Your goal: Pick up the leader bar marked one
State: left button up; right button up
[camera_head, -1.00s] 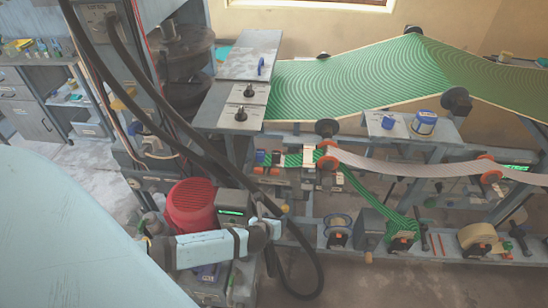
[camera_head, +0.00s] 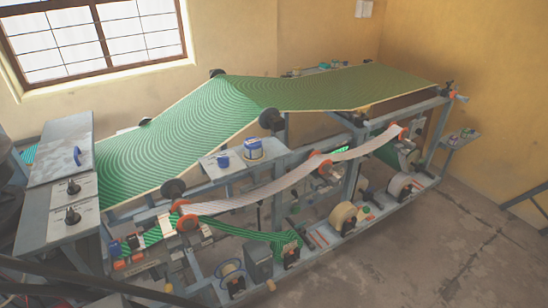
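I cannot make out a leader bar marked one; any marking is too small to read. Thin bars (camera_head: 318,238) lie on the lower shelf between the green-striped roll (camera_head: 289,253) and a cream roll (camera_head: 343,217), but I cannot tell what they are. A wide green-striped web (camera_head: 190,135) runs over the top of the machine. A narrow grey strip (camera_head: 262,203) runs between orange-flanged rollers (camera_head: 188,221) below it. Neither of my grippers shows in the head view.
A shelf (camera_head: 232,163) holds blue-lidded jars (camera_head: 253,149). Dark cables cross the lower left.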

aim_at(115, 250)
jog(key=u, duration=1.3)
jog(key=k+j+u, duration=0.35)
jog(key=j+u, duration=0.2)
jog(key=k+j+u, duration=0.1)
jog(key=j+u, duration=0.15)
jog(key=i+l, duration=0.35)
jog(key=l, duration=0.1)
